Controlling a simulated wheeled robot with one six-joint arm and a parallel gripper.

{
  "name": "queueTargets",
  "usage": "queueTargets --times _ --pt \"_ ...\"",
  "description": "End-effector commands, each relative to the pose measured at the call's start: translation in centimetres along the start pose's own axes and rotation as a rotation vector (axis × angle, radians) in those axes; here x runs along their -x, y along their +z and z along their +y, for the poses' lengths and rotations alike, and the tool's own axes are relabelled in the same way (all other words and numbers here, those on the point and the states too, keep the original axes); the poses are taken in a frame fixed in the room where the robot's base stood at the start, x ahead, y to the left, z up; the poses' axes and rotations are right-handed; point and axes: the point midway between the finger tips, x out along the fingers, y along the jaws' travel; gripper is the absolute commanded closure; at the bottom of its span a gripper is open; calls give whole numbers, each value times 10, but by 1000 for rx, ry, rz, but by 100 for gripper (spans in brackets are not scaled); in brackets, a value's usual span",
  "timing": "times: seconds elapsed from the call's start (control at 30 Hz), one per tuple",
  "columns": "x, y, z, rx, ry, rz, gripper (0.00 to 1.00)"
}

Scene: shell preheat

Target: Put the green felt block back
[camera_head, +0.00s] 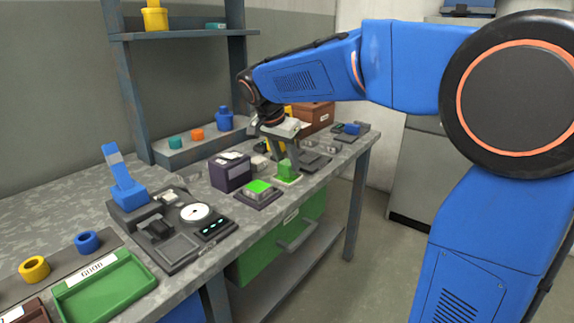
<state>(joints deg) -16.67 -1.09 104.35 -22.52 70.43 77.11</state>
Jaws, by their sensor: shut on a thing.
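My gripper (285,162) hangs over the right part of the workbench with its fingers pointing down. It is shut on the green felt block (287,170), a small upright block. The block is at or just above a small pale green-edged pad (289,179) near the bench's front edge. I cannot tell whether its underside touches the pad. The fingers and wrist partly hide the block's top and the things behind it.
A brown box (315,117) stands behind my gripper. A dial fixture (196,213) and a green tray (105,287) are farther left.

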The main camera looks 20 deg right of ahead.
Motion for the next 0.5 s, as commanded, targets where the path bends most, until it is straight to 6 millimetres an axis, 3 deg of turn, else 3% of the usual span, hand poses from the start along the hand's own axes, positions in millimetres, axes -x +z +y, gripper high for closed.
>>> queueTargets --times 0.13,0.5 --pt "-14 6 0 0 1 0 83" --pt "-17 7 0 0 0 0 83"
